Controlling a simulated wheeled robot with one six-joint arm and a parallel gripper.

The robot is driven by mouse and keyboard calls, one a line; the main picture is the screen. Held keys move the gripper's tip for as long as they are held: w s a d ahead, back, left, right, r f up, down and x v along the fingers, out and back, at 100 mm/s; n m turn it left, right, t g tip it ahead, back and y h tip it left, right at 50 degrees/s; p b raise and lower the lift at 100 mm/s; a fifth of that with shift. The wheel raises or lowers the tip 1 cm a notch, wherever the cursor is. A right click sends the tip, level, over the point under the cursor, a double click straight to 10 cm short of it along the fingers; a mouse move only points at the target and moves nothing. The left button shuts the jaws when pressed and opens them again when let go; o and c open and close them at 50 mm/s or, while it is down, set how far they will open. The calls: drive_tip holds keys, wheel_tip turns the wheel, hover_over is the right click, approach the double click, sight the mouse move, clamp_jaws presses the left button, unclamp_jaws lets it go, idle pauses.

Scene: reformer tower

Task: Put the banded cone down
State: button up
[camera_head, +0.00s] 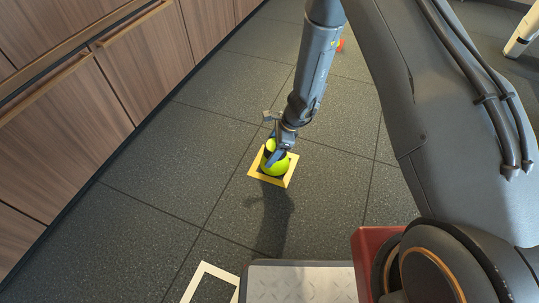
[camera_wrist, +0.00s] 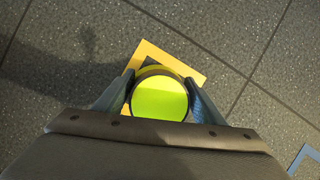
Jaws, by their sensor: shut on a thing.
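The banded cone (camera_head: 275,167) is yellow-green with a dark band in the head view. In the wrist view the cone (camera_wrist: 159,98) shows as a round yellow-green face with a dark rim. My gripper (camera_head: 276,151) reaches down from above and is shut on it. In the wrist view the fingers of my gripper (camera_wrist: 160,92) press on both sides of the cone. A yellow square outline (camera_head: 284,181) lies on the floor under the cone, and the cone appears inside it. I cannot tell whether the cone's base touches the floor.
A white square outline (camera_head: 210,272) lies on the floor nearer my base. Wooden cabinets (camera_head: 135,65) with long handles line the left. A small orange-red thing (camera_head: 340,45) is farther back, partly hidden by my arm. The dark tiled floor around the yellow outline is clear.

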drive_tip(key=shift+f, duration=0.5)
drive_tip(key=shift+f, duration=0.1)
drive_tip(key=o, duration=1.1)
